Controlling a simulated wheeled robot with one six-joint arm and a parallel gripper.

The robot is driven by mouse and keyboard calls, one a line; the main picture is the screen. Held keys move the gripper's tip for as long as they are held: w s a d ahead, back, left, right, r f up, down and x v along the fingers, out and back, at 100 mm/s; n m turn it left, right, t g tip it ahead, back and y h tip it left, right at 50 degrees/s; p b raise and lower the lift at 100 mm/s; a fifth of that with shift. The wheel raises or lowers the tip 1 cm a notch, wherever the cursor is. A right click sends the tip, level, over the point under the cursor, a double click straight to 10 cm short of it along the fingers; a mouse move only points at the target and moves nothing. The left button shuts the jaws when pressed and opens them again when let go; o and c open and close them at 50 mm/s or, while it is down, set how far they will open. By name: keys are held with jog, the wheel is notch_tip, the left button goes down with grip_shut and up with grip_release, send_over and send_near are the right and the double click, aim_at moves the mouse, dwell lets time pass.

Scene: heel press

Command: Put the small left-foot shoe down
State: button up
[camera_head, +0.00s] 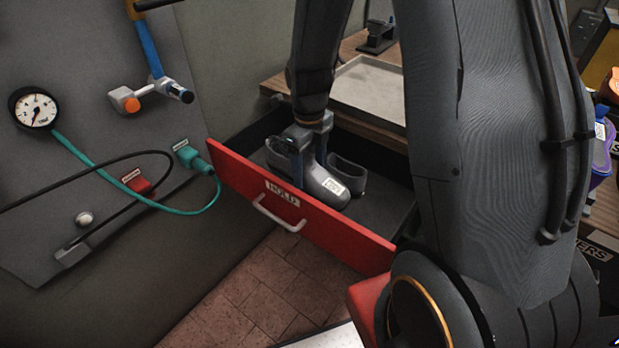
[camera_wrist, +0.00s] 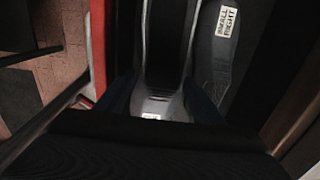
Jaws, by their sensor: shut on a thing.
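My gripper (camera_head: 308,150) reaches down into the open red drawer and is shut on a grey shoe (camera_head: 316,181). In the wrist view the held shoe (camera_wrist: 160,105) sits between the blue fingers, with its dark opening running up the picture. A second grey shoe (camera_head: 347,178) lies right beside it, farther from the drawer front. In the wrist view this second shoe (camera_wrist: 222,62) bears a label reading SMALL RIGHT. The held shoe's own label is not readable. I cannot tell whether its sole touches the drawer floor.
The red drawer front (camera_head: 340,232) is labelled HOLD and has a metal handle. Dark drawer floor (camera_head: 385,203) is free to the right of the shoes. A wooden bench with a grey tray (camera_head: 372,85) stands behind. A wall panel with a gauge (camera_head: 35,108) and hoses is at left.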

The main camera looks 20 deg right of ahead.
aim_at(311, 166)
jog(key=shift+f+p, duration=0.3)
jog(key=shift+f, duration=1.75)
jog(key=shift+f, duration=0.65)
jog(key=o, duration=1.1)
jog(key=shift+c, duration=0.2)
jog(key=shift+r, duration=0.1)
notch_tip(311, 166, up, 13)
jog(key=shift+b, duration=0.95)
jog(key=shift+s+r+n, duration=0.15)
jog(key=shift+s+n, duration=0.4)
jog(key=shift+n, duration=0.55)
jog(key=s+n, duration=0.6)
jog(key=n, duration=0.7)
jog(key=s+n, duration=0.6)
jog(key=n, duration=0.8)
jog(key=shift+r+t, duration=0.2)
jog(key=shift+t, duration=0.1)
